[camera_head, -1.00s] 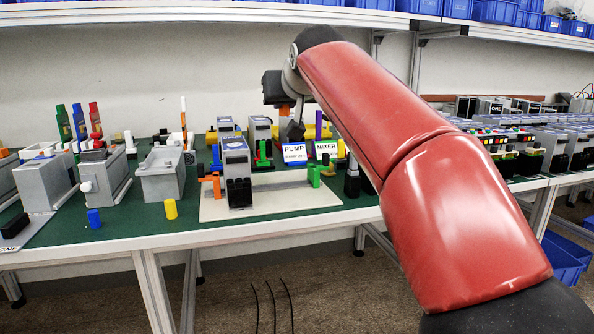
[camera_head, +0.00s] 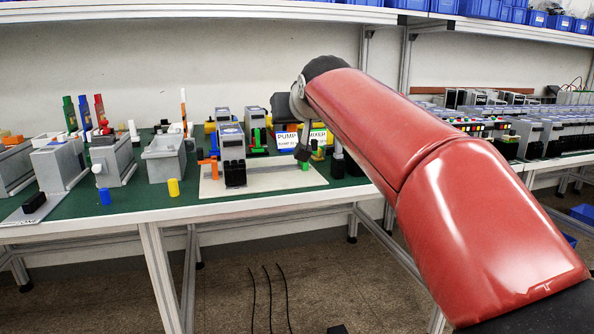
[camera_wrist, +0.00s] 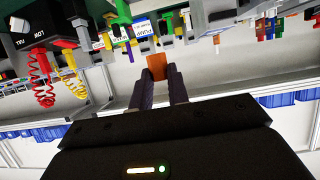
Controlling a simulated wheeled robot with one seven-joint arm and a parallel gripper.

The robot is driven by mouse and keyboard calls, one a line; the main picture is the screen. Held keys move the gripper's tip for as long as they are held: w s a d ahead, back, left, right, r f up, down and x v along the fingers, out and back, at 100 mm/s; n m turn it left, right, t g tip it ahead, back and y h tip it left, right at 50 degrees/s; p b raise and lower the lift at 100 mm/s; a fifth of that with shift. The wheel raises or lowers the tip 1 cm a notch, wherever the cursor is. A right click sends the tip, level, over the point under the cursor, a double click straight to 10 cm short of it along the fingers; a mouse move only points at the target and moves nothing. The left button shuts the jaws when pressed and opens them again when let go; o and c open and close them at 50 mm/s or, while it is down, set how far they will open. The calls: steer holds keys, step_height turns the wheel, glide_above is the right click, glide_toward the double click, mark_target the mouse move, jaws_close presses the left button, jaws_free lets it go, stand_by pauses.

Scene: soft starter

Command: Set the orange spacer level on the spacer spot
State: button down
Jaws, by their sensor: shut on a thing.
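The orange spacer (camera_wrist: 156,62) shows as a small orange block between the fingertips of my gripper (camera_wrist: 159,76) in the wrist view. The fingers are shut on it, and it is held up with the bench scene inverted behind it. In the head view the wrist end of my gripper (camera_head: 288,113) hangs above the back right of the pale base plate (camera_head: 270,183), in front of the PUMP sign. The spacer cannot be made out clearly there. I cannot pick out the spacer spot in either view.
A grey starter unit (camera_head: 231,150) stands on the plate, with an orange bracket (camera_head: 212,166) beside it. The PUMP sign (camera_head: 287,142) is close to my gripper. A grey bin (camera_head: 164,158), a blue peg (camera_head: 105,196) and a yellow peg (camera_head: 173,187) stand left.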

steer(key=d+f+m+h, duration=0.1)
steer(key=d+f, duration=0.4)
steer(key=f, duration=0.9)
steer(key=w+d+f+m+h, duration=0.1)
steer(key=d+f, duration=0.5)
steer(key=f, duration=0.8)
steer(key=w+d+f+m+h, duration=0.1)
steer(key=d+f, duration=0.4)
steer(key=f, duration=1)
steer(key=shift+w+d, duration=0.15)
steer(key=shift+d, duration=0.05)
steer(key=s+f, duration=0.3)
steer(key=f, duration=0.3)
steer(key=s+f, duration=0.3)
steer(key=f, duration=0.4)
steer(key=shift+s+a+f+t, duration=0.2)
steer(key=shift+s+t, duration=0.1)
steer(key=shift+s, duration=0.1)
